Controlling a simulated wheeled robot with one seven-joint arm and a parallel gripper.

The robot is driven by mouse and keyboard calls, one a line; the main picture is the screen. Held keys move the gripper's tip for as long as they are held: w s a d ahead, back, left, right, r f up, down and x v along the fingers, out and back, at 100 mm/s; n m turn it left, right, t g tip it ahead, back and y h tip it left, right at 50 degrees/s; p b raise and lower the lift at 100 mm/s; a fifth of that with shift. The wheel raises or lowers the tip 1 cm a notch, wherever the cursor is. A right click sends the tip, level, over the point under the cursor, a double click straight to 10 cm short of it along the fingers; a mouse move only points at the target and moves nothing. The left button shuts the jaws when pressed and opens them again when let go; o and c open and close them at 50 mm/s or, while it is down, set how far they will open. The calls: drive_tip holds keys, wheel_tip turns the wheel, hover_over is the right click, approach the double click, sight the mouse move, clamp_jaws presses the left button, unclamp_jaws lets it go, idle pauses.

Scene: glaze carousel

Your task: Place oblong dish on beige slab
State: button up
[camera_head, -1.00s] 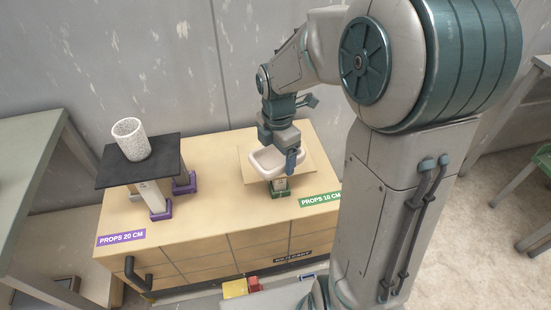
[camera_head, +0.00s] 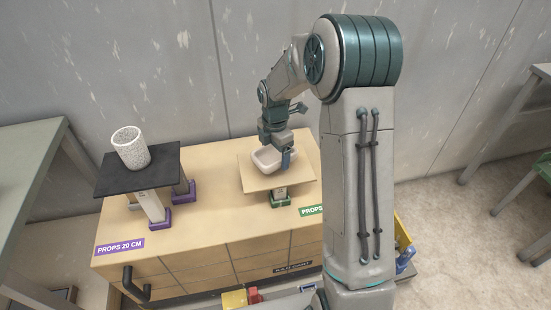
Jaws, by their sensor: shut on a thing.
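The oblong dish (camera_head: 266,160) is white and shallow. It is at the beige slab (camera_head: 258,182), a thin square board raised on a prop with a green foot (camera_head: 280,196). My gripper (camera_head: 283,158) is shut on the dish's right side, with one finger showing outside its wall. The dish looks roughly level over the middle and back of the slab. I cannot tell whether its underside touches the slab. Part of the dish's back edge is hidden by my gripper.
A dark slab (camera_head: 112,182) on purple-footed props stands to the left, bearing a speckled white cup (camera_head: 131,147). The wooden kiln cart (camera_head: 215,216) carries both slabs, with bare top between them. A grey-green table (camera_head: 30,180) is at far left. A wall stands behind.

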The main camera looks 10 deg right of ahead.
sight(275, 156)
drive_tip(key=shift+f, duration=1.35)
drive_tip(key=shift+f, duration=0.15)
drive_tip(key=o, duration=1.1)
drive_tip(key=shift+c, duration=0.2)
wheel_tip(275, 156, up, 12)
drive_tip(key=p, duration=0.1)
drive_tip(key=s+r+m+t, duration=0.1)
drive_tip(key=s+r+m, duration=0.2)
drive_tip(key=s+m, duration=0.8)
drive_tip(key=s+r+m+t, duration=0.1)
drive_tip(key=s+r+m, duration=0.2)
drive_tip(key=s+m, duration=0.8)
drive_tip(key=s, duration=0.3)
drive_tip(key=shift+s, duration=0.35)
